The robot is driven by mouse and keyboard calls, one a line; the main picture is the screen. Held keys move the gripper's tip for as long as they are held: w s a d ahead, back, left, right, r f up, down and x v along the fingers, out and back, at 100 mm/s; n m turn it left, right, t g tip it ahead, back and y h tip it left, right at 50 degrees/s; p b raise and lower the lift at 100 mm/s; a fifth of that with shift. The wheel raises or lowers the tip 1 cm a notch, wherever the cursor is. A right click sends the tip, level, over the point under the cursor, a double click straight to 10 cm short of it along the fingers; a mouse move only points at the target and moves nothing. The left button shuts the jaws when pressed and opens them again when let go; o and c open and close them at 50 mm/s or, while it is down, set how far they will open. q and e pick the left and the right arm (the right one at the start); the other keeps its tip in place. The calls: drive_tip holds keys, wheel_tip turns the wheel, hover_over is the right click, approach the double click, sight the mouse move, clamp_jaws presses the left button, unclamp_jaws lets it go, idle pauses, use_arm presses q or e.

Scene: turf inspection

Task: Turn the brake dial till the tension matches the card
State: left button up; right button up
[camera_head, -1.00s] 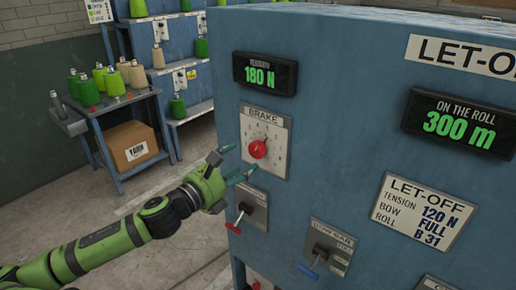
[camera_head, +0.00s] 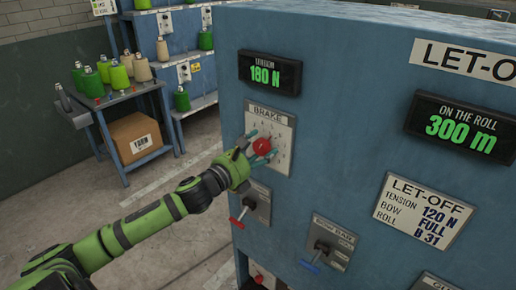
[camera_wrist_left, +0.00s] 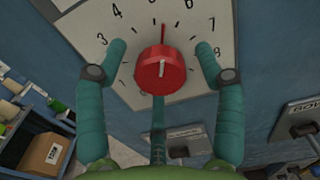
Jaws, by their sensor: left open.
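The red brake dial (camera_head: 262,147) sits on the white BRAKE plate (camera_head: 281,128) on the blue machine. In the left wrist view the dial (camera_wrist_left: 161,72) has a white mark and a red pointer line between 5 and 6. My left gripper (camera_head: 262,147) is open, its teal fingers on both sides of the dial, apart from it in the wrist view (camera_wrist_left: 160,62). The tension display (camera_head: 269,73) reads 180 N. The LET-OFF card (camera_head: 424,213) reads tension 120 N, bow FULL, roll B 31. My right gripper is not in view.
Below the dial are a red-handled lever (camera_head: 240,218) and a blue-handled lever (camera_head: 316,258). An ON THE ROLL display (camera_head: 460,128) reads 300 m. A cart with yarn cones and a cardboard box (camera_head: 136,138) stands left. Floor between is clear.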

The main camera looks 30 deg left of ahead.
use_arm(q)
drive_tip(key=c, duration=1.1)
drive_tip(key=shift+r, duration=0.15)
drive_tip(key=shift+c, duration=0.2)
drive_tip(key=n+p, duration=0.1)
drive_tip(key=n, duration=0.3)
drive_tip(key=shift+a+r, duration=0.1)
drive_tip(key=shift+r, duration=0.05)
drive_tip(key=n+p, duration=0.2)
drive_tip(key=n, duration=0.3)
drive_tip(key=n+p, duration=0.2)
drive_tip(key=n, duration=0.4)
drive_tip(key=n+p, duration=0.2)
drive_tip(key=n, duration=0.2)
drive_tip(key=shift+n, duration=0.3)
